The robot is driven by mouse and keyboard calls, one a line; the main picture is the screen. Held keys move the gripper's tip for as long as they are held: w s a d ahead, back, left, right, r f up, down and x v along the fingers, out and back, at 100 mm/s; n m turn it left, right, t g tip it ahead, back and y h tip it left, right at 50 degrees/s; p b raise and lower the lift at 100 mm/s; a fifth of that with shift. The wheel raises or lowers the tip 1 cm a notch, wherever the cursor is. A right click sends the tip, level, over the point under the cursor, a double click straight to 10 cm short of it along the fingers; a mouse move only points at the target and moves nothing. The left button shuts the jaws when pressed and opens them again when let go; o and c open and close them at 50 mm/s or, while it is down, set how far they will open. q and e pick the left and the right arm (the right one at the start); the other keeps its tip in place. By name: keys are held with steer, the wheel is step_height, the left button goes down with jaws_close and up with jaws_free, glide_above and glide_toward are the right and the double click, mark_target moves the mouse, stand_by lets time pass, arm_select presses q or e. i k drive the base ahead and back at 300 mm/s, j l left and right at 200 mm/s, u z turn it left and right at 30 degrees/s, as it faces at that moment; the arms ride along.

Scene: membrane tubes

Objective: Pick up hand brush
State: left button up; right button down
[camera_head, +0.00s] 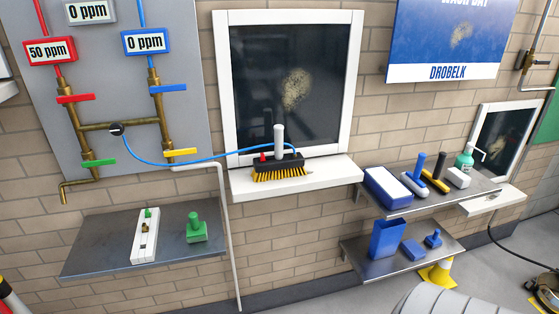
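Several brush-like tools are in the head view, and I cannot tell for sure which one is the hand brush. A black brush with yellow bristles (279,168) and an upright grey handle stands on the white window sill, bristles down, with a blue hose running to it. On the upper right shelf lie a blue tool with an upright handle (415,183) and a black and yellow tool (436,178). A small blue handled piece (433,239) sits on the lower right shelf. A green handled block (196,230) stands on the left shelf.
The left metal shelf (95,243) also holds a white strip (145,236). The blue hose (190,160) hangs from the pipework to the sill.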

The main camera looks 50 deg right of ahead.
mark_target(280, 164)
steer(key=z, duration=1.45)
